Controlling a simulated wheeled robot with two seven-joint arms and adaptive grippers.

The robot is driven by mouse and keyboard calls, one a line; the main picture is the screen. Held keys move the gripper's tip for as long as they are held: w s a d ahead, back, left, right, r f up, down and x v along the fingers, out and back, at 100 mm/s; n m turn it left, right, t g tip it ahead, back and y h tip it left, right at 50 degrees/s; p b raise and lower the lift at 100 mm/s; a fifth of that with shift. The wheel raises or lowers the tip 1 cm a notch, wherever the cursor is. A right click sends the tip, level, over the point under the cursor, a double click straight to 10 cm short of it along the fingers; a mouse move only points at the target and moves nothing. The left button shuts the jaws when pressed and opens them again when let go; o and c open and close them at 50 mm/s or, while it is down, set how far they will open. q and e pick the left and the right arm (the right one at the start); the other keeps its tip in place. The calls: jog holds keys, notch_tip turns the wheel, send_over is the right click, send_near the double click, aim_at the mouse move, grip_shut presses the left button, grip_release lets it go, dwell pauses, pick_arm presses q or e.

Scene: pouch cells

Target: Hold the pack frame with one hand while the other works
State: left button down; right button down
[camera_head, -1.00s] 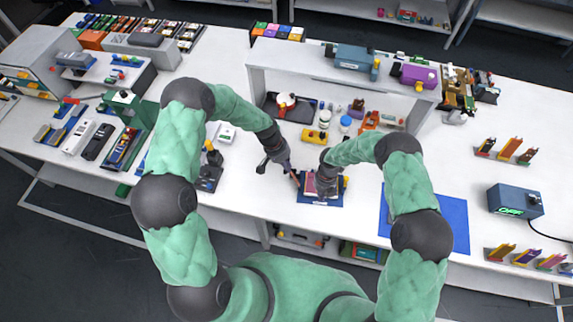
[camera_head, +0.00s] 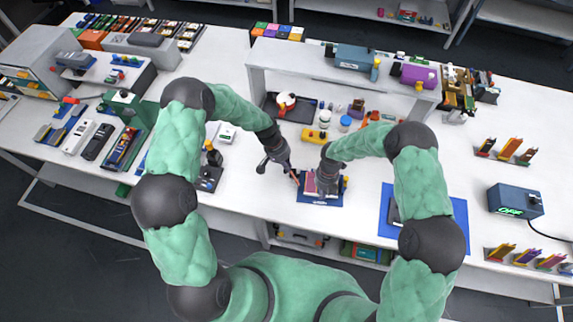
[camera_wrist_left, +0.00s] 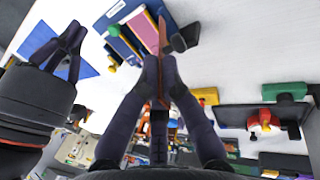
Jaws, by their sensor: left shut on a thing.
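The pack frame (camera_head: 322,203) is a blue base on the white table, with a pink-purple flat piece (camera_head: 310,184) on it. It also shows at the top of the left wrist view (camera_wrist_left: 118,45). My left gripper (camera_head: 292,172) is at the frame's left side. In the left wrist view its fingers (camera_wrist_left: 158,75) are shut around a thin orange-red strip (camera_wrist_left: 163,35) at the frame's edge. My right gripper (camera_head: 325,188) is over the frame's right part and hides some of it. In the left wrist view its fingertips (camera_wrist_left: 72,32) are close together, and I cannot tell whether they hold anything.
A blue mat (camera_head: 455,225) lies to the right, partly behind my right arm, with a grey piece (camera_head: 393,211) on it. A white shelf (camera_head: 330,82) stands behind the frame, with a yellow item (camera_head: 314,136) below it. A dark stand (camera_head: 209,175) is left.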

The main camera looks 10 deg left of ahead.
pick_arm(q)
jog(key=c, duration=1.3)
grip_release()
jog(key=shift+c, duration=0.2)
